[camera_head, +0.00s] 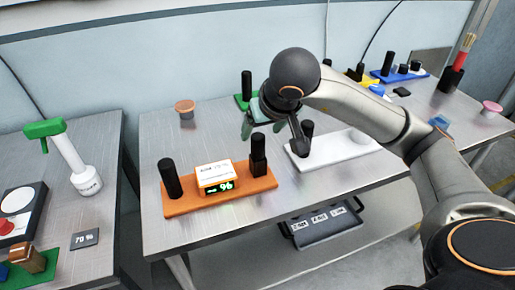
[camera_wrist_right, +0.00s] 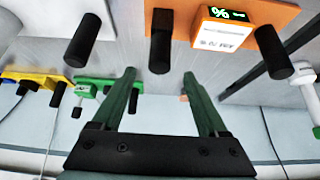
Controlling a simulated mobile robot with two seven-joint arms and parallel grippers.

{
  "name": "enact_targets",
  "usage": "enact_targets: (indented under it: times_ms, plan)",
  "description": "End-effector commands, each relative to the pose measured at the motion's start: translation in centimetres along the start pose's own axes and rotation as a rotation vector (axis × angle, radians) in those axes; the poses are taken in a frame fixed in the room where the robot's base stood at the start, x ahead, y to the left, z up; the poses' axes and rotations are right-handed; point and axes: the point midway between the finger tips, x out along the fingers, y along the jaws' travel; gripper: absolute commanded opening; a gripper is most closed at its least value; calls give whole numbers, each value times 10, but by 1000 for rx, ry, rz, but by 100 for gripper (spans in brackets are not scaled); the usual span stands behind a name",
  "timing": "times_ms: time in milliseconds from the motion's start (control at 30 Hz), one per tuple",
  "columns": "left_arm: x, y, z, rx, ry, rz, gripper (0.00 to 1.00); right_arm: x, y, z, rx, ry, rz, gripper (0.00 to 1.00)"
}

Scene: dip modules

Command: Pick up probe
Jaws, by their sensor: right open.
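An orange module (camera_head: 225,199) lies on the table with a lit "96 %" display box (camera_head: 217,178). A black upright probe-like piece (camera_head: 258,155) with a squarer lower part stands at its right end, and a black cylinder (camera_head: 171,180) at its left end. My right gripper (camera_head: 261,126) is open and empty, just behind and above the right-hand piece. In the right wrist view the open fingers (camera_wrist_right: 159,76) point towards this piece (camera_wrist_right: 160,42), which shows between and beyond the tips; no contact is visible. My left gripper is out of view.
A white module (camera_head: 345,149) with a black cylinder (camera_head: 307,131) lies close to the right, partly behind my right arm. Green (camera_head: 241,102) and blue (camera_head: 401,75) modules stand farther back. A brown-topped item (camera_head: 185,108) sits back left. The table's front left is clear.

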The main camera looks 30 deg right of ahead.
Motion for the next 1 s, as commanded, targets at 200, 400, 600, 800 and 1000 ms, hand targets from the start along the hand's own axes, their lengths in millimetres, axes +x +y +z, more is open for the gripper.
enact_targets:
  times_ms: [200, 400, 600, 800, 1000]
  plan:
    - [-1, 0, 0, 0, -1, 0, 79, 16, 0, 2, -1, -3, -1, 76]
    - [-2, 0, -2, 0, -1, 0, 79, 44, 1, 5, 1, -5, -2, 76]
    - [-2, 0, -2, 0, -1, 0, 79, 60, 1, 4, 0, 0, -3, 76]
    - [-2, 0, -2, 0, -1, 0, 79, 60, 1, 3, 0, 1, -3, 76]
    - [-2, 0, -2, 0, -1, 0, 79, 59, 1, 3, 0, 1, -3, 54]
